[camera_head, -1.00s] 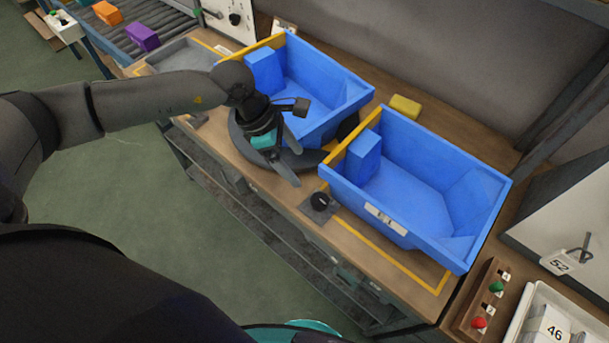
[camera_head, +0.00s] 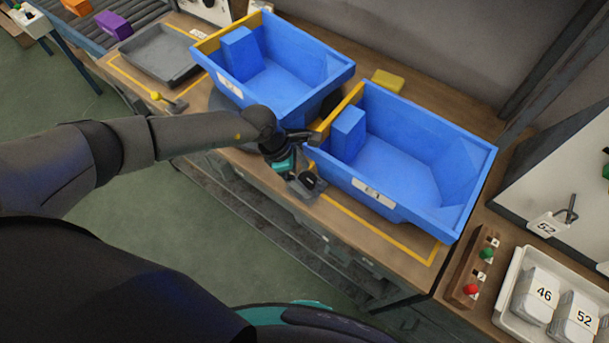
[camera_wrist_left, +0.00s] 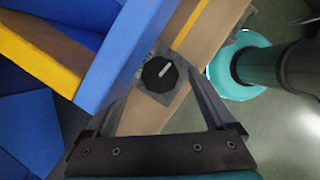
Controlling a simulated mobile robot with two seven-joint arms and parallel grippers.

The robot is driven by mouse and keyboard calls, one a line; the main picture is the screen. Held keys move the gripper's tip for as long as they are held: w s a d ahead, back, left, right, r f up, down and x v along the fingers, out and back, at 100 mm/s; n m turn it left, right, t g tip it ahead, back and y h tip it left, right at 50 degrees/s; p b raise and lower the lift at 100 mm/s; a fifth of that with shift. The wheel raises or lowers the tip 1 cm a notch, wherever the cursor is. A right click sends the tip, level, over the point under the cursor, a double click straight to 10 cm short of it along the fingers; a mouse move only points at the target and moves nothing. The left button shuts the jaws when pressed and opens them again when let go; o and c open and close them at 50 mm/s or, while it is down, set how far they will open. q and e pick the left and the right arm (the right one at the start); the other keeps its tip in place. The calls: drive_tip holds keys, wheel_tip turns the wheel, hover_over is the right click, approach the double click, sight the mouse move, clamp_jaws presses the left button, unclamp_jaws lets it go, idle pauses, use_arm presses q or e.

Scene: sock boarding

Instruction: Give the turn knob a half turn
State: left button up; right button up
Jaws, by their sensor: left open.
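The turn knob (camera_head: 308,179) is a black round dial on a small grey plate at the front edge of the workbench, in front of the gap between the two blue bins. In the left wrist view the knob (camera_wrist_left: 158,74) shows a pale pointer line slanting up to the right. My left gripper (camera_head: 304,184) is over the knob, with its jaws open. In the wrist view its two fingers (camera_wrist_left: 160,82) lie on either side of the knob, apart from it in the picture; their height above the plate is unclear. My right gripper is out of view.
Two blue bins, one at the left (camera_head: 290,85) and one at the right (camera_head: 440,150), stand close behind the knob. A button box (camera_head: 474,270) and a white tray (camera_head: 508,305) are at right. A grey tray (camera_head: 158,55) sits at far left.

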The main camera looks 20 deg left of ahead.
use_arm(q)
drive_tip(key=shift+d+f, duration=0.2)
drive_tip(key=shift+f, duration=0.15)
